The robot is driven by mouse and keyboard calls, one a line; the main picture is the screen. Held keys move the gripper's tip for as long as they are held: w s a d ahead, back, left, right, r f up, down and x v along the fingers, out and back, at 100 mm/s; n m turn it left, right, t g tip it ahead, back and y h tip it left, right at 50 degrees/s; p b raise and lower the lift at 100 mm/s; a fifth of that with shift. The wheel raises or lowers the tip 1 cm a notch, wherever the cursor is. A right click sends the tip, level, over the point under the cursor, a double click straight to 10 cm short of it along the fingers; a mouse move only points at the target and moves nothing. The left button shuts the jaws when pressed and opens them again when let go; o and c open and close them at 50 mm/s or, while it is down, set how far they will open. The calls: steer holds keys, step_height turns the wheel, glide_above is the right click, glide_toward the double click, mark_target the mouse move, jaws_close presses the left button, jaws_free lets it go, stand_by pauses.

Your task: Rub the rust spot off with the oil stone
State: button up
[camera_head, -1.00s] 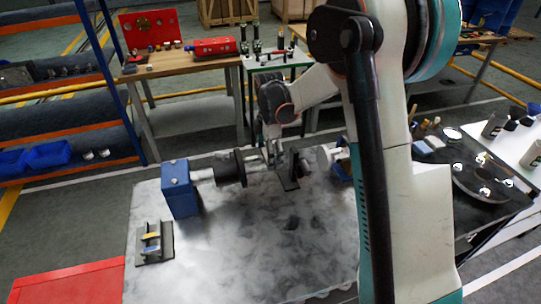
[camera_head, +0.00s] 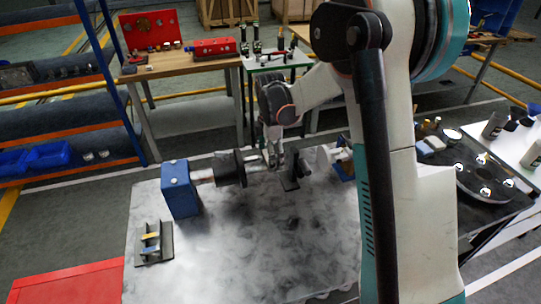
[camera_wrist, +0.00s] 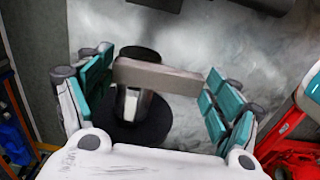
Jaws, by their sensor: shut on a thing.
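My gripper (camera_head: 274,158) is over the shaft assembly in the head view. In the wrist view its teal fingers (camera_wrist: 162,74) are shut on the ends of a flat grey-brown bar, the oil stone (camera_wrist: 150,77). The bar lies crosswise above a shiny metal shaft (camera_wrist: 131,104) and a dark round disc (camera_wrist: 150,131). I cannot tell whether the stone touches the shaft. In the head view the shaft assembly has a dark round flange (camera_head: 228,170) beside a blue block (camera_head: 179,190). The rust spot cannot be made out; the stone and gripper may hide it.
The assembly is on a mottled grey-white tabletop (camera_head: 235,255), whose front part is mostly clear. A small dark rack (camera_head: 154,246) stands at its left. A black table with a round plate (camera_head: 480,181) is at the right. Shelving and workbenches stand behind.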

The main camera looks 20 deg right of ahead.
steer(key=shift+w, duration=0.9)
steer(key=shift+s, duration=1.25)
steer(key=shift+w, duration=1.25)
steer(key=shift+r, duration=0.15)
steer(key=shift+r+p, duration=1.75)
steer(key=shift+r, duration=1.7)
steer(key=shift+f, duration=0.1)
